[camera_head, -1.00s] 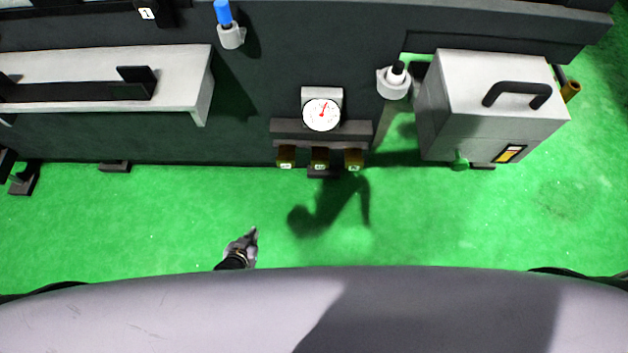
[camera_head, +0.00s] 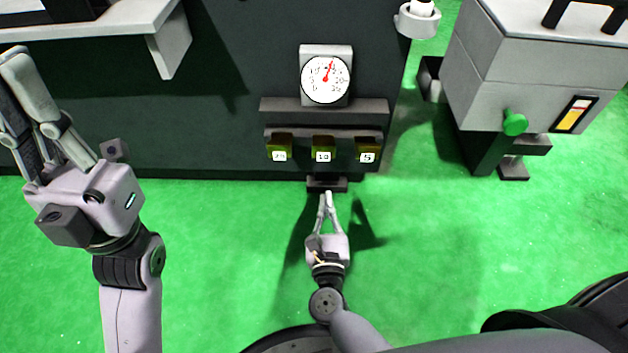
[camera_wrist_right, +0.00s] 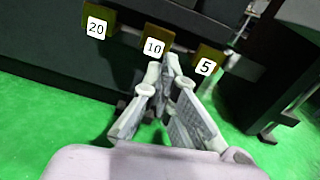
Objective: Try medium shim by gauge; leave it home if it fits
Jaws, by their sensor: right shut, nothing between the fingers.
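Three small olive-brown shims hang in a row on the dark rack (camera_head: 325,107): one labelled 20 (camera_head: 279,147), the medium one labelled 10 (camera_head: 323,149), and one labelled 5 (camera_head: 367,150). The round gauge (camera_head: 325,79) above them has a red needle pointing up, slightly right. My right gripper (camera_head: 328,196) is shut and empty, its tips just below the 10 shim in the head view. In the right wrist view its tips (camera_wrist_right: 170,60) overlap the area below the 10 shim (camera_wrist_right: 154,47); contact cannot be told. My left gripper (camera_head: 18,85) is open and empty at the left.
A grey box (camera_head: 540,75) with a green knob (camera_head: 514,122) stands at the right. A light shelf (camera_head: 168,45) juts out at upper left. A small dark ledge (camera_head: 327,184) sits below the rack. Green floor is clear between my arms.

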